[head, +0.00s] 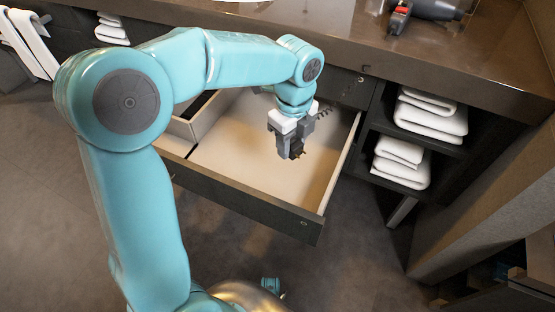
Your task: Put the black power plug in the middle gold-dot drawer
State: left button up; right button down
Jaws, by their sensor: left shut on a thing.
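The drawer (240,197) is pulled open below the vanity counter. It has a dark front with a small round dot near its right end and a pale, mostly bare inside. My left gripper (290,153) hangs down over the drawer's right part, inside its outline. It is shut on the small black power plug (297,154), of which only a little shows between the fingers. I cannot tell whether the plug touches the drawer floor. My right gripper is not in view.
A pale divider box (205,113) fills the drawer's left part. White folded towels (402,161) lie on open shelves to the right. The brown counter (463,60) overhangs the drawer at the back. A dark appliance with a red part (399,19) lies on it.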

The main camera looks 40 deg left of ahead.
aim_at(288, 194)
pick_arm(q)
notch_tip(288, 194, down, 19)
jog(key=b, duration=0.6)
jog(key=shift+a+r, duration=0.1)
jog(key=shift+f+b, duration=0.2)
jog(key=shift+b, duration=0.1)
jog(key=o, duration=1.1)
notch_tip(288, 194, up, 12)
jog(key=p, duration=0.4)
jog(key=shift+r+p, duration=0.2)
jog(key=shift+p, duration=0.15)
